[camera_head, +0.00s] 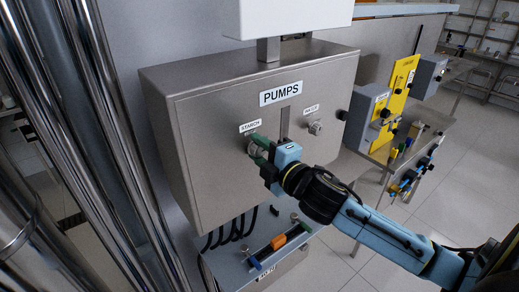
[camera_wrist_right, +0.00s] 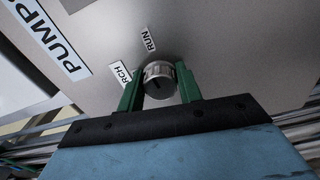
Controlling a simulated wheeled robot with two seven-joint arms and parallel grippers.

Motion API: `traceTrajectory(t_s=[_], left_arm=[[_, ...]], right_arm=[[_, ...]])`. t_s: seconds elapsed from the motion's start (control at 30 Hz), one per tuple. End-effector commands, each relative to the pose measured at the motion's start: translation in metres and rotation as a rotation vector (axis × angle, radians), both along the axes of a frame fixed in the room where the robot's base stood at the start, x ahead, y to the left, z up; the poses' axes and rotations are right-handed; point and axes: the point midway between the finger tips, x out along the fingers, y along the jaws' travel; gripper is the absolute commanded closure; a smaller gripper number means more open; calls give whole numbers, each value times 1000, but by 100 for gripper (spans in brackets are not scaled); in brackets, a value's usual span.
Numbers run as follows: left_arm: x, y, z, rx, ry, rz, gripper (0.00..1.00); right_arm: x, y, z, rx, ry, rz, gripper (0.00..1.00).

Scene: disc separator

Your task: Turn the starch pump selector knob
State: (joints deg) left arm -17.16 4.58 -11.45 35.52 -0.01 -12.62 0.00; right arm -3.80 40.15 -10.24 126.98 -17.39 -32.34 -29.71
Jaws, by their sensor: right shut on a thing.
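The starch selector knob (camera_wrist_right: 159,82) is a round metal knob with a dark slot on its face. It sits on the front of the grey PUMPS box (camera_head: 210,165), under the STARCH label (camera_head: 250,126). My right gripper (camera_head: 255,146) reaches it from the right, and its green fingers are on either side of the knob. In the right wrist view the right gripper (camera_wrist_right: 158,86) is shut on the knob. A RUN label (camera_wrist_right: 149,39) is beside the knob in that view. The STARCH label is partly hidden by a finger. My left gripper is not in view.
A second knob (camera_head: 315,127) is on the same box to the right, under another label. Yellow and grey control panels (camera_head: 396,103) stand at the right. Steel pipes (camera_head: 95,110) run along the left.

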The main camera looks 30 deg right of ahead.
Motion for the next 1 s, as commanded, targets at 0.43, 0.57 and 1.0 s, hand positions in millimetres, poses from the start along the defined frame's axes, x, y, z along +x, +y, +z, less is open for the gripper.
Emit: traceTrajectory(t_s=[0.43, 0.57, 1.0], left_arm=[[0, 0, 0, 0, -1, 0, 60], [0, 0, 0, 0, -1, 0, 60], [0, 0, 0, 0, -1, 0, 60]], right_arm=[[0, 0, 0, 126, 9, 1, 88], [0, 0, 1, 130, 9, 1, 88], [0, 0, 1, 129, 9, 1, 43]])
